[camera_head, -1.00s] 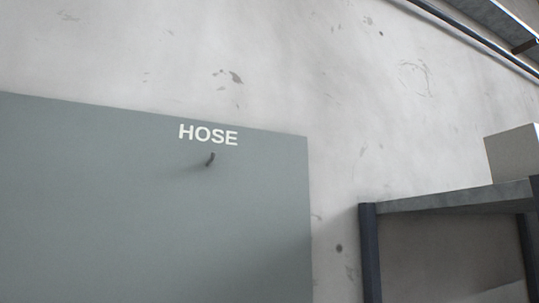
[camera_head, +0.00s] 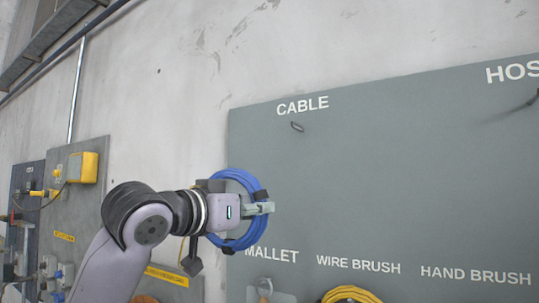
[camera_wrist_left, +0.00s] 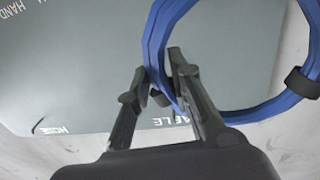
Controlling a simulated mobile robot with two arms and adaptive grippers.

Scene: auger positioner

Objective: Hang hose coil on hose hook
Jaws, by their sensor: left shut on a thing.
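A blue coil (camera_head: 229,243) with black bands, taken as the hose coil, is in my left gripper (camera_head: 262,208), in front of the pegboard's left edge. The left wrist view shows the coil (camera_wrist_left: 262,108) as a large loop, its near side between the two fingers of the left gripper (camera_wrist_left: 158,75). The fingers are shut on it. The hose hook (camera_head: 537,96) is a small dark peg under the cut-off HOSE label (camera_head: 512,72) at the right edge, well right of the coil. My right gripper is not in view.
The green-grey board (camera_head: 400,180) has an empty hook (camera_head: 297,126) under CABLE. A yellow coil (camera_head: 350,294) and a mallet (camera_head: 265,288) show at the bottom. A panel with a yellow box (camera_head: 83,167) is at left. The board between the coil and the hose hook is clear.

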